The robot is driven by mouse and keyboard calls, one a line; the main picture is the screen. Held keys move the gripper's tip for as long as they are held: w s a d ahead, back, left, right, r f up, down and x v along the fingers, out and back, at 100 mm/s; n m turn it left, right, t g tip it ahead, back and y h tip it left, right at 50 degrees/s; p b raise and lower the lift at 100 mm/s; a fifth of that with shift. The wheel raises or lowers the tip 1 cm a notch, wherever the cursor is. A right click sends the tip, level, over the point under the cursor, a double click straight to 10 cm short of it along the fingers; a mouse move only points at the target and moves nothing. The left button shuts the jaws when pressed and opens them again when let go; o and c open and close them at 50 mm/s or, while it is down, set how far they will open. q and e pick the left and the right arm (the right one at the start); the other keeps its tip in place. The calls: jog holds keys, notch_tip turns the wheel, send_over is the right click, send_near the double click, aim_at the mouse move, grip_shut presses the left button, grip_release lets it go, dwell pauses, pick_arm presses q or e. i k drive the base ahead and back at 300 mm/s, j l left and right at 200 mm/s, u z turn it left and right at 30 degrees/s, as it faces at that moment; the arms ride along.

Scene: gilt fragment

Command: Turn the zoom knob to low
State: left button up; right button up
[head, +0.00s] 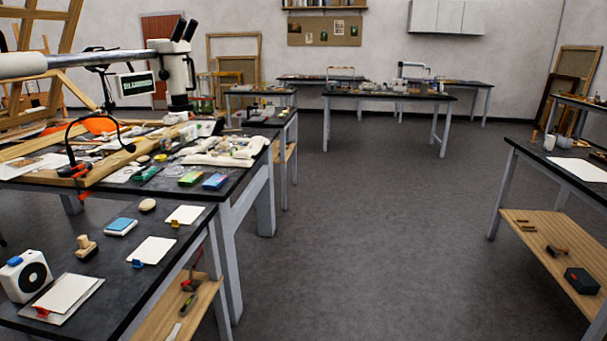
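A white stereo microscope (177,72) hangs on a thick pale horizontal boom (85,59) that enters from the left edge. It is above the cluttered left table, with two black eyepieces at its top. Dark round parts show on its sides, but they are too small to tell which is the zoom knob or where it is set. Neither of my grippers is in view.
The left table (200,203) holds boards, papers, small tools and colored boxes. A small white device with a black round front (25,275) stands at its near end. The grey floor (370,240) is clear between this table and a right table (560,155). More tables stand behind.

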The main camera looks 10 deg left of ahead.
aim_at(164, 75)
jog(key=i+l+u, duration=0.15)
jog(key=i+u, duration=0.35)
jog(key=i, duration=0.15)
jog(key=i+l+u, duration=0.35)
jog(key=i+u, duration=0.15)
jog(key=i+l+u, duration=0.45)
jog(key=i+l, duration=0.15)
